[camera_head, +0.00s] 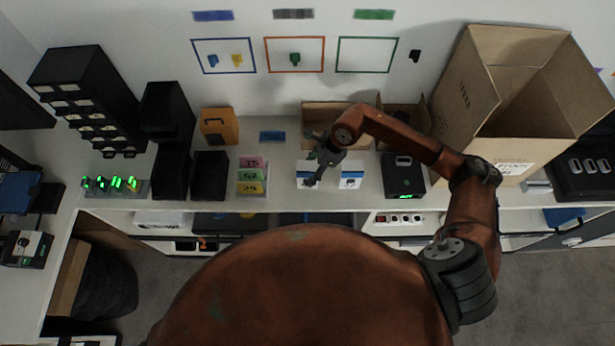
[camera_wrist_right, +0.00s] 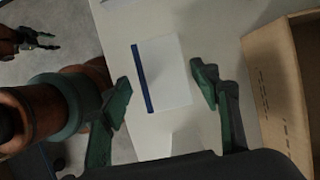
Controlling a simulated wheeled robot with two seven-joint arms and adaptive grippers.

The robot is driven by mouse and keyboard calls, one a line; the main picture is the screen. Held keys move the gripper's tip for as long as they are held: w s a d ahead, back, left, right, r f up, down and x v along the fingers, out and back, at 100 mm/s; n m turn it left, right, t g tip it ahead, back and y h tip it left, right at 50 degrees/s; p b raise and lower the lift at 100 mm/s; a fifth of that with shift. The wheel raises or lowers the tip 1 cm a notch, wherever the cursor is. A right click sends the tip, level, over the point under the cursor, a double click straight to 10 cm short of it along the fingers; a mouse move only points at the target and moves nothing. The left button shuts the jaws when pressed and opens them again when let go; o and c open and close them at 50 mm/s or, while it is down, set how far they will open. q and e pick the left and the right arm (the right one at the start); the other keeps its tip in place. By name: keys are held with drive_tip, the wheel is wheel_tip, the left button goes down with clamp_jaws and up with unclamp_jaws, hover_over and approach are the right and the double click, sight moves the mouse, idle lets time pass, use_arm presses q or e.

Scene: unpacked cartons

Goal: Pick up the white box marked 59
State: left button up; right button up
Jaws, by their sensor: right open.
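Two white boxes with blue bands stand side by side on the counter in the head view, a left one (camera_head: 304,169) and a right one (camera_head: 351,176). I cannot read a 59 on either. My right gripper (camera_head: 316,170) is open over the left box and partly hides it. In the right wrist view a white box (camera_wrist_right: 170,75) with a dark blue stripe lies between and beyond the open fingers (camera_wrist_right: 163,95), apart from them. My left gripper (camera_wrist_right: 46,41) shows small at the upper left there, its fingers apart and empty.
A large open carton (camera_head: 465,85) stands to the right, and a low open carton (camera_head: 325,113) stands behind the white boxes. A black device (camera_head: 403,176) is right of them. Coloured stacked boxes (camera_head: 252,176) are left, with some clear counter between.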

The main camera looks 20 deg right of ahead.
drive_tip(key=x, duration=0.2)
drive_tip(key=shift+w+a+f+p, duration=0.15)
drive_tip(key=shift+f+p, duration=0.05)
drive_tip(key=shift+p, duration=0.15)
drive_tip(key=p+x, duration=0.1)
drive_tip(key=x, duration=0.3)
drive_tip(key=shift+w+f+p, duration=0.15)
drive_tip(key=shift+w+p, duration=0.1)
drive_tip(key=shift+p, duration=0.05)
drive_tip(key=shift+a+f, duration=0.2)
drive_tip(key=shift+f, duration=0.25)
drive_tip(key=c, duration=1.4)
